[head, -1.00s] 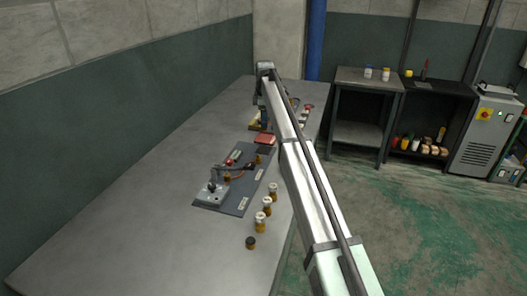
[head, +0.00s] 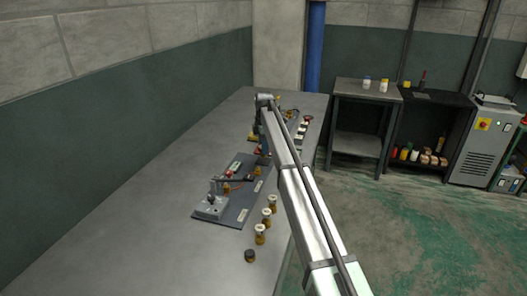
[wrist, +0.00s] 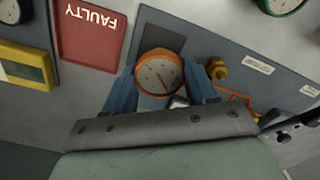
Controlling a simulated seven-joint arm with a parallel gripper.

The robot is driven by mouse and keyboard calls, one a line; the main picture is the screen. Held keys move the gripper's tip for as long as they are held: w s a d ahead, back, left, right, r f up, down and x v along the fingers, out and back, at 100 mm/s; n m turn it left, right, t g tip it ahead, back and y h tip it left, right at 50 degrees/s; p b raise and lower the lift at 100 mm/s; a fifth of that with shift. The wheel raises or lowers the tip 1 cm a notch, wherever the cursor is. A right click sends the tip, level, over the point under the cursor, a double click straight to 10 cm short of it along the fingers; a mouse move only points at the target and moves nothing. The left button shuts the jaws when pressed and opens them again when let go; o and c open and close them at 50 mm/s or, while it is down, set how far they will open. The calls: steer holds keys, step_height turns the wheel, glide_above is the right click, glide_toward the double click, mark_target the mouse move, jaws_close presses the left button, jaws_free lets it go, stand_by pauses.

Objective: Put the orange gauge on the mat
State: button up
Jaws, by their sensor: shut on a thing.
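The orange gauge (wrist: 158,73), round with a pale dial, is between the two blue fingers of my gripper (wrist: 160,78) in the wrist view. The gripper is shut on it. Behind it is the dark grey mat (wrist: 222,45), a flat panel with white labels and a dark square patch beside the gauge. I cannot tell how far the gauge is above it. In the head view the mat (head: 238,206) lies on the bench; my arm hides the gauge there.
A red pad marked FAULTY (wrist: 92,32) and a yellow-framed item (wrist: 25,66) lie left of the gauge. A brass fitting (wrist: 218,68) is close on its right. A metal fixture (head: 211,207) stands on the mat's near end. Several small bottles (head: 266,218) line its right side.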

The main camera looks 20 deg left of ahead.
steer(key=shift+f, duration=1.3)
steer(key=shift+f, duration=0.1)
steer(key=o, duration=1)
steer(key=shift+o, duration=0.2)
step_height(320, 180, up, 12)
